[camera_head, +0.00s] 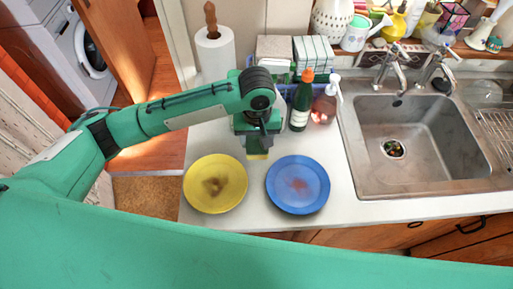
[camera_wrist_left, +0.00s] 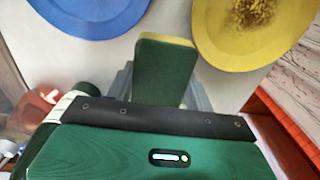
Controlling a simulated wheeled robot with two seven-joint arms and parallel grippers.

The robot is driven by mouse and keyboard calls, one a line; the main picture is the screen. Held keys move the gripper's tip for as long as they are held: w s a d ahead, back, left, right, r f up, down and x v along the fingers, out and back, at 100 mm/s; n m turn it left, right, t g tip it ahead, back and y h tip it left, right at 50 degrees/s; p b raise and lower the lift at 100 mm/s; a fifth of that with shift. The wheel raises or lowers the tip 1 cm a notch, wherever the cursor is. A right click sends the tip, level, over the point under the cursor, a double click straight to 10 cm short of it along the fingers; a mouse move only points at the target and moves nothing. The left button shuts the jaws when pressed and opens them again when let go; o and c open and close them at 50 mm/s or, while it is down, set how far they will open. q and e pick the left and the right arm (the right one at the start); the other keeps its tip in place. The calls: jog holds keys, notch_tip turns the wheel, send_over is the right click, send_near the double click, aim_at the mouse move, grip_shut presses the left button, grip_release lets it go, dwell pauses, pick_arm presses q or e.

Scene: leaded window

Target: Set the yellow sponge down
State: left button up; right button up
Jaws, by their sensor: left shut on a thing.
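The yellow sponge (camera_head: 257,156), with a green scouring face, is held upright in my left gripper (camera_head: 256,146). In the left wrist view the sponge (camera_wrist_left: 164,68) sits between the two grey fingers, green face toward the camera. Its lower end points down over the white counter (camera_head: 238,222) behind the gap between the plates; I cannot tell whether it touches. The yellow plate (camera_head: 232,172), with a brown stain, lies to the left. The blue plate (camera_head: 312,195), with a reddish stain, lies to the right. My right gripper is not in view.
A green bottle (camera_head: 300,108) and a soap dispenser (camera_head: 324,106) stand just right of my gripper. Behind it is a blue crate (camera_head: 288,88) with cloths. A paper towel roll (camera_head: 214,55) stands back left. The metal sink (camera_head: 420,183) is at right.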

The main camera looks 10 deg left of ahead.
pick_arm(q)
jog(key=shift+f+p, duration=0.4)
jog(key=shift+f, duration=2.7)
jog(key=o, duration=0.9)
jog(key=shift+f, duration=0.1)
